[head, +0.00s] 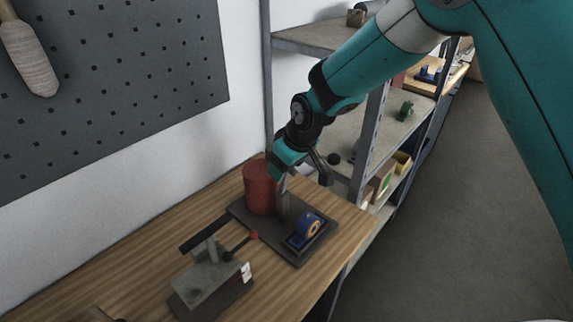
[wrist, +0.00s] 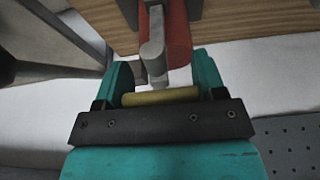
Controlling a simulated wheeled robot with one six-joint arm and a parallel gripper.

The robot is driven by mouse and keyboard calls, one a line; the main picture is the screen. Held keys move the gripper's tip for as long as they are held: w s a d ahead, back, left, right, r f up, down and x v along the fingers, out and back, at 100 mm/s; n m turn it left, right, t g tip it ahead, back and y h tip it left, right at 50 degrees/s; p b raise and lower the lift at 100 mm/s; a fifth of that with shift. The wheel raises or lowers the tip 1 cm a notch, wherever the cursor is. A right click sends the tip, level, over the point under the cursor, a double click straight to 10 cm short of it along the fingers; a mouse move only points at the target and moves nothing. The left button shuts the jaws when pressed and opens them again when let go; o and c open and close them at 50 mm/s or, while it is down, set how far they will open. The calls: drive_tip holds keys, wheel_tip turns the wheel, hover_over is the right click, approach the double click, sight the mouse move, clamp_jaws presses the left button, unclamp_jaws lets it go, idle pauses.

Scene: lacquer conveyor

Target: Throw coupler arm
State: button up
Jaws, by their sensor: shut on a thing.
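The coupler stands on a dark base plate (head: 297,255) on the wooden bench, with a red cylinder (head: 259,190) and a grey upright post (head: 283,203). My gripper (head: 284,170) is at the top of the post, just right of the cylinder, and hides that end in the head view. In the wrist view, the grey coupler arm (wrist: 153,48) reaches in between the two teal fingers of my gripper (wrist: 162,90). A yellowish bar (wrist: 160,97) spans the gap between the fingers at the arm's end. My gripper is shut on the coupler arm; the exact contact is partly hidden.
A blue piece with an orange ring (head: 310,230) sits on the plate's right end. A grey clamp-like device with a red-knobbed lever (head: 210,278) stands in front. A metal shelf (head: 310,38) is behind, a pegboard (head: 120,80) on the left wall. Open floor lies right.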

drive_tip(key=shift+w+a+r, duration=0.1)
drive_tip(key=o, duration=1.3)
drive_tip(key=b+v, duration=0.4)
drive_tip(key=v, duration=1.3)
drive_tip(key=shift+r, duration=0.15)
drive_tip(key=s+d+f+g, duration=0.1)
drive_tip(key=s+d, duration=0.1)
drive_tip(key=s, duration=0.6)
drive_tip(key=s+d+f+m+g+b, duration=0.1)
drive_tip(key=s+d, duration=0.2)
drive_tip(key=s, duration=0.6)
drive_tip(key=s+d+f+m+g+y, duration=0.1)
drive_tip(key=s+d+f, duration=0.1)
drive_tip(key=s, duration=0.7)
drive_tip(key=shift+s+d+f+b, duration=0.1)
drive_tip(key=shift+d+b, duration=0.1)
drive_tip(key=shift+b, duration=0.15)
